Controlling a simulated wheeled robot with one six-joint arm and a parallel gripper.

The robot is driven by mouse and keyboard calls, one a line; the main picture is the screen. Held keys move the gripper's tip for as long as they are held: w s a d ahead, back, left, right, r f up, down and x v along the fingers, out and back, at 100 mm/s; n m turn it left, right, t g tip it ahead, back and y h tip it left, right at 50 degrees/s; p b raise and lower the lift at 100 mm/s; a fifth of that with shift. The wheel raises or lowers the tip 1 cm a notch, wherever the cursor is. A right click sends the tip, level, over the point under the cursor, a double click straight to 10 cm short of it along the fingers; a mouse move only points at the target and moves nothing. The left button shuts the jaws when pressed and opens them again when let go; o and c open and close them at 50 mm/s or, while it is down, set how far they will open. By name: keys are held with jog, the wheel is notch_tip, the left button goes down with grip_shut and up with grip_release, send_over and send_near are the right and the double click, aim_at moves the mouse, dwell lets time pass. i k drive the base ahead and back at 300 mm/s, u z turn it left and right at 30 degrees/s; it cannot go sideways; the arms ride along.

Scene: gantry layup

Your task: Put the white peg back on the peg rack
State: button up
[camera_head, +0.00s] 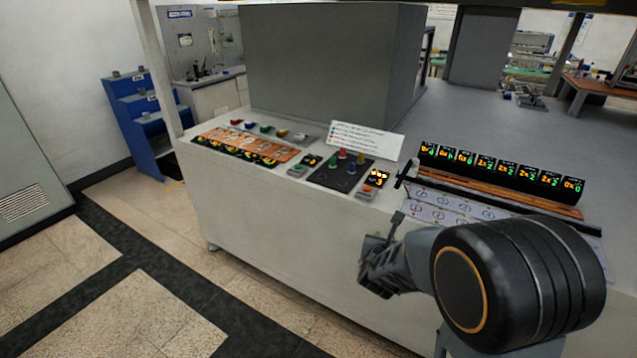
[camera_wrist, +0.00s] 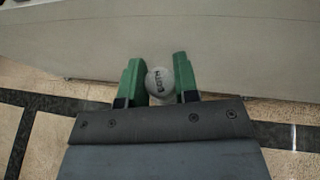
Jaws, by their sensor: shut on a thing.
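My gripper (camera_head: 376,268) is in front of the bench's side panel, below the level of the bench top. In the wrist view its two green fingers (camera_wrist: 158,68) are shut on the white peg (camera_wrist: 158,82). The peg shows a round white end with dark lettering that I cannot read for sure. In the head view I cannot make out the peg at the gripper. A dark board (camera_head: 322,177) with several coloured pegs stands on the bench top. A grey strip with coloured pieces (camera_head: 267,129) lies behind to its left. I cannot tell for sure which is the peg rack.
A white sign (camera_head: 366,139) stands behind the dark board. An orange panel (camera_head: 248,145) lies left on the bench. A row of black displays (camera_head: 500,168) stands right, behind patterned sheets (camera_head: 440,206). A large grey box (camera_head: 320,60) stands behind. Floor in front left is clear.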

aim_at(322, 177)
jog(key=u, duration=0.6)
jog(key=i, duration=0.85)
jog(key=u, duration=0.75)
jog(key=i, duration=0.95)
jog(key=u, duration=0.05)
